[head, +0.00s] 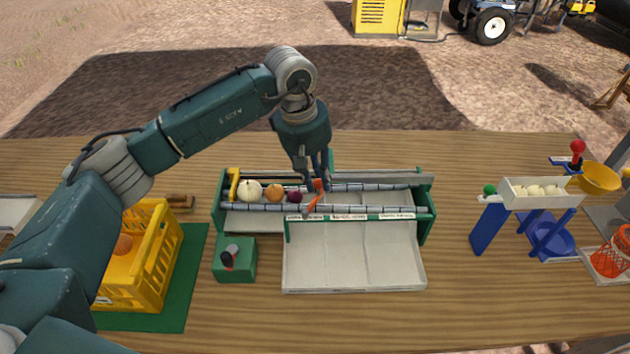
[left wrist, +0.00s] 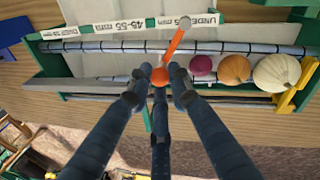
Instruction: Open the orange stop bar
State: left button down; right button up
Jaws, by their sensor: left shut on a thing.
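The orange stop bar (head: 312,204) sits across the roller track of the green-framed sorter (head: 428,232), slanted. It also shows in the left wrist view (left wrist: 174,45), where it runs from a pivot near the size labels to a round orange knob (left wrist: 159,77). My left gripper (head: 318,180) points down over the track, and its fingers are closed around that knob. My right gripper is not in view.
A yellow crate (head: 146,272) stands on a green mat (head: 192,262) at left. A green box with a lever (head: 234,262) is beside the sorter. White sloping trays (head: 352,270) lie in front. A blue stand with a white tray (head: 540,194) is at right.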

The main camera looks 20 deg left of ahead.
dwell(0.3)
pick_arm(q)
jog(key=c, duration=1.6)
grip_release()
jog(key=r, duration=0.4)
jog(key=s+a+r, duration=0.1)
jog(key=r, duration=0.7)
jog(key=shift+s+a, duration=0.25)
jog(key=shift+a, duration=0.1)
